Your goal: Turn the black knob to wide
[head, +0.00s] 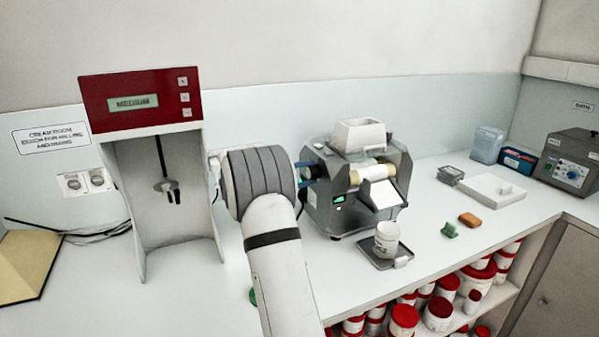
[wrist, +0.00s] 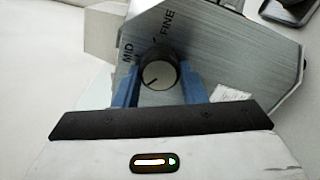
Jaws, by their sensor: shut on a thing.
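The black knob (wrist: 158,72) with a pale grey face sits on the brushed metal side plate (wrist: 225,50) of the mill in the wrist view. The labels MID and FINE are printed on the plate around the knob; no WIDE label shows. My gripper (wrist: 161,80) is shut on the knob, with a blue finger on each side. I cannot tell for sure where its mark points. In the head view the grey mill (head: 372,205) stands on the bench with its white hopper (head: 360,135) on top.
A red-headed mixer (head: 140,100) showing MEDIUM stands left of my arm. A white jar (head: 386,238) stands on a dark balance in front of the mill. Green and orange blocks (head: 469,219) lie to the right. Red-lidded tubs (head: 404,318) fill the shelf below.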

